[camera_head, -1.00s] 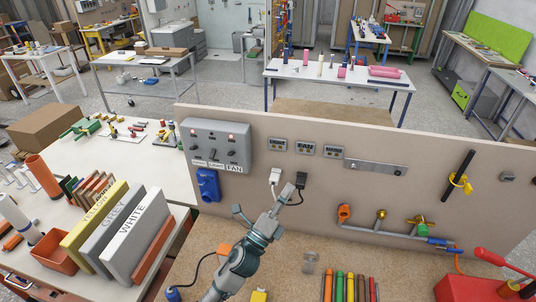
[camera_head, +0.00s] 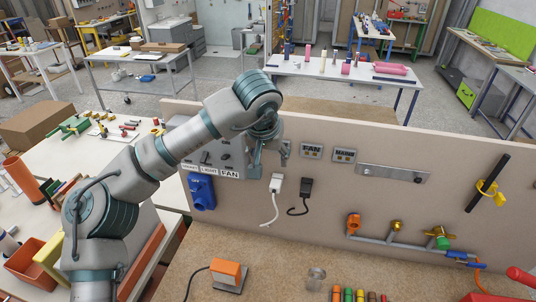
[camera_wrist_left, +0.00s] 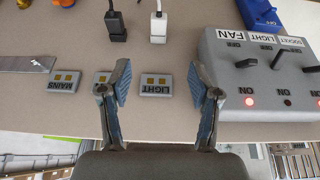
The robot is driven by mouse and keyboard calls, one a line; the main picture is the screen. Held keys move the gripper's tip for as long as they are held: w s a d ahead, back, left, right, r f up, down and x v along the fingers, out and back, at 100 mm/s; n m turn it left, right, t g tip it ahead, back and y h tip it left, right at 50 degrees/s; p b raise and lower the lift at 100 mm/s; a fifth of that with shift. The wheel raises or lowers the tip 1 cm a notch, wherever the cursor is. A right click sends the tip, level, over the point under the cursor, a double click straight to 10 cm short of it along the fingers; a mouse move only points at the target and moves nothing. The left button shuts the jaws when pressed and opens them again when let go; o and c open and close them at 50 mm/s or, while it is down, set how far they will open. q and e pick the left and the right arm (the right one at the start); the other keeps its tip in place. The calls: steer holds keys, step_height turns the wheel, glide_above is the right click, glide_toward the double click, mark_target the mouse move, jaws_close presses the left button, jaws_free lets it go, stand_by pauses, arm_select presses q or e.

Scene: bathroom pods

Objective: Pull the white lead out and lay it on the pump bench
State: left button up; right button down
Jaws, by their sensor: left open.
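The white lead's plug (camera_head: 276,184) sits upright in the upright board, and its cord hangs down below it. The plug also shows in the wrist view (camera_wrist_left: 157,28), beside a black plug (camera_wrist_left: 117,22). My left gripper (camera_head: 262,158) is open and empty in front of the board, up and left of the white plug. In the wrist view its fingers (camera_wrist_left: 158,78) are apart on either side of the LIGHT plate (camera_wrist_left: 155,87) and hold nothing. My right gripper is not in view. I cannot tell which bench is the pump bench.
A switch box (camera_wrist_left: 265,75) stands close beside my gripper; its middle lamp looks dark, the outer two red. A blue socket (camera_head: 201,192) is below it. Pipes with valves (camera_head: 395,240) run along the board's right.

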mark_target(275, 185)
arm_select(q)
steer(key=x, duration=1.6)
steer(key=shift+w+f, duration=0.15)
steer(key=shift+f, duration=0.15)
steer(key=shift+w+d+f, duration=0.1)
steer(key=shift+d+f, duration=0.15)
steer(key=shift+d, duration=0.05)
steer(key=shift+a, duration=0.15)
jaws_close()
